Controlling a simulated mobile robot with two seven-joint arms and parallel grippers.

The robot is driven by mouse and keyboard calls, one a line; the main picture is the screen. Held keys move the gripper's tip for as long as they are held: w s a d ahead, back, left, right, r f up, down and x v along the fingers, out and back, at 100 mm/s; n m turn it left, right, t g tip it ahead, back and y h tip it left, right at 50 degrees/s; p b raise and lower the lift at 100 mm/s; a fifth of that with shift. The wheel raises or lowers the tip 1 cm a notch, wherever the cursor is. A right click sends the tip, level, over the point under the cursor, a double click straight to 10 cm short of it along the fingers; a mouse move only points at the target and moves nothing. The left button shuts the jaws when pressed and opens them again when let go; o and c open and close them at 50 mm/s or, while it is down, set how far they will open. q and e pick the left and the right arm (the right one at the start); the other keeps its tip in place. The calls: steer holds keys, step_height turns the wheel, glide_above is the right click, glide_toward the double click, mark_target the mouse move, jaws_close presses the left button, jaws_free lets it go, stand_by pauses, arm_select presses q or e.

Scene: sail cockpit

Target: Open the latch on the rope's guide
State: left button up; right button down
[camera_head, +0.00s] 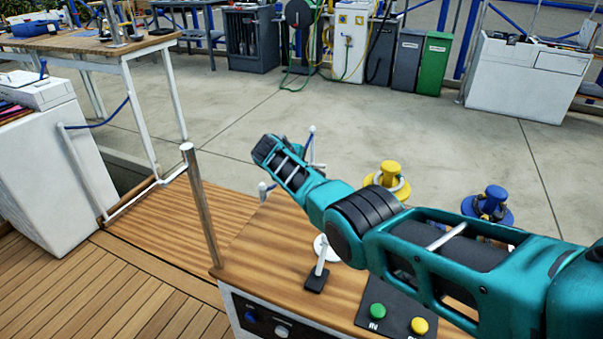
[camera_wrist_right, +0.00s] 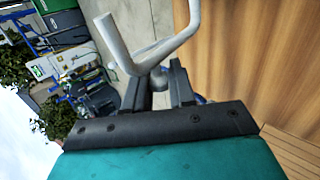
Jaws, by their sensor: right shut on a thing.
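In the right wrist view a white bent bar (camera_wrist_right: 135,62) crosses just beyond the two dark fingers of my right gripper (camera_wrist_right: 158,74). The fingers stand a little apart, with the bar at their tips. Exactly how they grip it is hard to see. In the head view my right arm reaches in from the right, across the wooden console. Its gripper is not clearly visible there. A slim white post (camera_head: 311,146) with a blue part stands just beyond the arm's end. I cannot tell which part is the latch. My left gripper is not in view.
On the wooden console (camera_head: 255,248) stand a yellow winch (camera_head: 388,177), a blue winch (camera_head: 491,203) and a small white lever on a black base (camera_head: 317,277). Green (camera_head: 377,311) and yellow buttons are near the front. A metal post (camera_head: 201,205) rises at its left.

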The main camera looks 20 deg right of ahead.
steer(key=shift+f, duration=0.15)
steer(key=c, duration=1)
jaws_free()
steer(key=shift+a, duration=0.1)
steer(key=shift+s+a+r+p, duration=0.15)
steer(key=shift+r+p, duration=0.2)
steer(key=shift+p, duration=0.1)
steer(key=p+v, duration=0.6)
steer(key=v, duration=0.6)
steer(key=shift+p, duration=0.3)
steer(key=shift+f, duration=0.1)
